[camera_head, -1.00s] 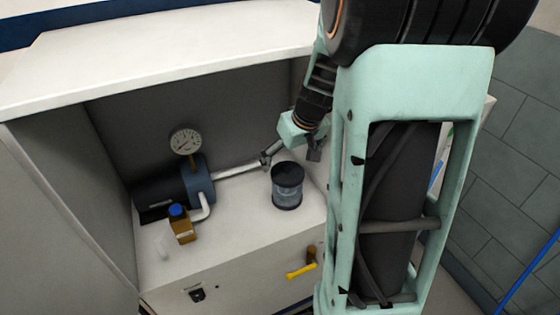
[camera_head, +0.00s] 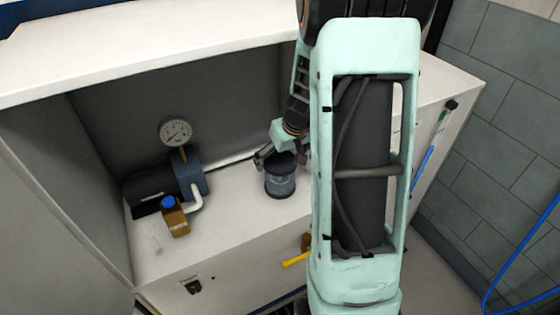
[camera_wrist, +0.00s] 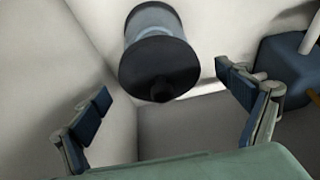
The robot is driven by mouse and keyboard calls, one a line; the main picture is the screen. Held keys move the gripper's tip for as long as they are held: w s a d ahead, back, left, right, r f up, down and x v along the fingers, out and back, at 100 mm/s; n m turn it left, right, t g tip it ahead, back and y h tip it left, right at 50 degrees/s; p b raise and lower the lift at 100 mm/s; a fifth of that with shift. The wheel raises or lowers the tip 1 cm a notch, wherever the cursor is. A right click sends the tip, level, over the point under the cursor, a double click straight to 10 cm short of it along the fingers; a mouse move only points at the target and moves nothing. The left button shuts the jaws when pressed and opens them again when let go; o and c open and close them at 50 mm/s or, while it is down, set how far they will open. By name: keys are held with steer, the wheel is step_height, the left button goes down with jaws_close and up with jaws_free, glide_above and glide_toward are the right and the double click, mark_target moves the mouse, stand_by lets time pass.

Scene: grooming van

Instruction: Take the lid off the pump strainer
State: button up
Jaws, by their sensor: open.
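The pump strainer (camera_head: 280,183) stands upright on the white cabinet floor, a clear cylinder with a dark lid (camera_head: 283,160) on top. In the wrist view the dark round lid (camera_wrist: 158,60) faces me, with a small dark knob at its lower side and the pale strainer body (camera_wrist: 152,18) behind it. My gripper (camera_head: 268,157) is close to the top of the strainer, partly in front of or beside the lid. In the wrist view my gripper (camera_wrist: 166,92) is open, its two fingers apart on either side of the lid. I see no contact with the lid.
A blue pump (camera_head: 190,176) with a gauge (camera_head: 175,132) above it stands left of the strainer. A brown bottle with a blue cap (camera_head: 174,216) is in front of the pump. A yellow handle (camera_head: 295,260) sticks out from the front panel. The cabinet's white top overhangs behind.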

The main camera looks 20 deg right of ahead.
steer(key=c, duration=1.2)
steer(key=shift+c, duration=0.2)
steer(key=shift+r, duration=0.15)
